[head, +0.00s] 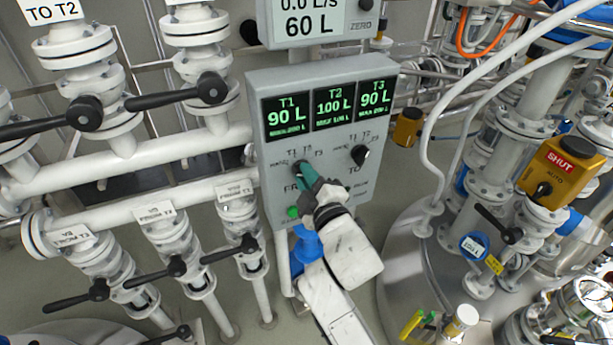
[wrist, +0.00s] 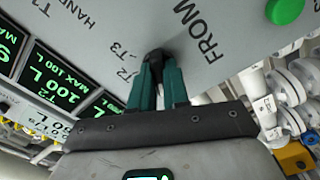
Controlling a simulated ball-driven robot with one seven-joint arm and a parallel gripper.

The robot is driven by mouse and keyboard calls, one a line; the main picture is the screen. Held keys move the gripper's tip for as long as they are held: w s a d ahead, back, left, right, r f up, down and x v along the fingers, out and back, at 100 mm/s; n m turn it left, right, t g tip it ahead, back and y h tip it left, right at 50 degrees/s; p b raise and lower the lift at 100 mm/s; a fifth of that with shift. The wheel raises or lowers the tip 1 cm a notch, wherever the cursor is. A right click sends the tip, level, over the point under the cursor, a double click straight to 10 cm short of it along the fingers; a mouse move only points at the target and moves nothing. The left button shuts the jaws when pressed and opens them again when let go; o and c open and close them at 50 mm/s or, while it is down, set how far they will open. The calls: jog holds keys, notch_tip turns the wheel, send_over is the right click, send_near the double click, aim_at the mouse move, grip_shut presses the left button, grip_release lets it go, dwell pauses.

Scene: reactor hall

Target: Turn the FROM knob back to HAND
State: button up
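The black FROM knob (head: 298,167) is on the left of the grey control panel (head: 262,190), below the tank displays. It also shows in the wrist view (wrist: 155,56) between the fingertips. My gripper (head: 306,174) reaches it from the lower right. Its two green fingers (wrist: 158,72) lie on either side of the knob and look shut on it. The fingers hide part of the knob, so I cannot tell which mark it points at. The printed HAND, T1, T2 and T3 marks and the word FROM show around it in the wrist view.
The black TO knob (head: 360,155) sits to the right on the same panel. A green button (head: 293,212) is below the FROM knob. Displays (head: 333,106) read 90, 100 and 90 L. Pipes with black-handled valves (head: 176,266) stand left; a tank (head: 420,270) stands right.

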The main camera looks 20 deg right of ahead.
jog(key=o, duration=0.4)
jog(key=shift+s, duration=0.1)
jog(key=s+b, duration=0.1)
jog(key=s, duration=0.9)
jog(key=shift+s+b, duration=0.3)
jog(key=shift+b, duration=0.1)
jog(key=s+d+f+m+g+h, duration=0.1)
jog(key=s+d+f+m+g, duration=0.25)
jog(key=f, duration=0.35)
jog(key=s+d+f+m+g+h, duration=0.1)
jog(key=s+d+f+m+g, duration=0.3)
jog(key=f, duration=0.3)
jog(key=s+f+m+g+y, duration=0.1)
jog(key=s+f+g, duration=0.3)
jog(key=s, duration=0.6)
jog(key=s+f+m+g, duration=0.4)
jog(key=s+f+g, duration=0.1)
jog(key=s, duration=0.5)
jog(key=shift+d+f+y, duration=0.15)
jog(key=shift+y, duration=0.25)
